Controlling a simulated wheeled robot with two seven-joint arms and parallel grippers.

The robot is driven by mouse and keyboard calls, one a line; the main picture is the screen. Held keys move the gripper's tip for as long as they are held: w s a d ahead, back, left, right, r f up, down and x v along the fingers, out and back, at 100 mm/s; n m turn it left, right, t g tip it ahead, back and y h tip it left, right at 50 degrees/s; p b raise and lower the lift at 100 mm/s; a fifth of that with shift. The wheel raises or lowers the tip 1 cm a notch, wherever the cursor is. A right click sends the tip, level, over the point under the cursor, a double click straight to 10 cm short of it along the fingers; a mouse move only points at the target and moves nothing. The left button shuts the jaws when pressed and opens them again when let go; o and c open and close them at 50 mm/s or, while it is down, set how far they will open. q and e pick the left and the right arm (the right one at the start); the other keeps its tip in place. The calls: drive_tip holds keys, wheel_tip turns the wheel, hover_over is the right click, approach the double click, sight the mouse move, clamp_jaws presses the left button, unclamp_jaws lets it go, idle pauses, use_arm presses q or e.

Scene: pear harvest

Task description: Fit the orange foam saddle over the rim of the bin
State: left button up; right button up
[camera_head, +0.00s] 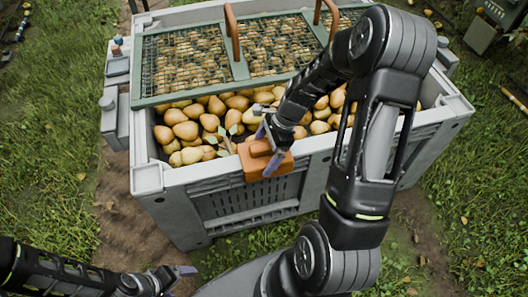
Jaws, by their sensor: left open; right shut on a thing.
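The grey bin (330,143) stands in front of me, full of yellow-brown pears. The orange foam saddle (258,164) is at the bin's near rim, left of the rim's middle. Part of it overlaps the rim from above and outside; I cannot tell whether it is seated. My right gripper (272,150) is shut on the saddle, reaching down from the right, and its fingers hide part of the saddle's right side. My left gripper (180,281) is open and empty, low at the left, over the ground in front of the bin and apart from it.
A green mesh-covered frame (143,85) with brown handles (232,35) lies across the bin's far part. Several pears (186,130) and some leaves lie near the rim beside the saddle. Grass (45,150) and bare soil surround the bin.

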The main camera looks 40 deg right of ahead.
idle(0.3)
drive_tip(key=o, duration=1)
drive_tip(key=shift+o, duration=0.2)
drive_tip(key=p+v, duration=0.1)
drive_tip(key=v, duration=0.6)
drive_tip(key=shift+s+d+r, duration=0.1)
drive_tip(key=shift+d+r, duration=0.05)
drive_tip(key=shift+r, duration=0.25)
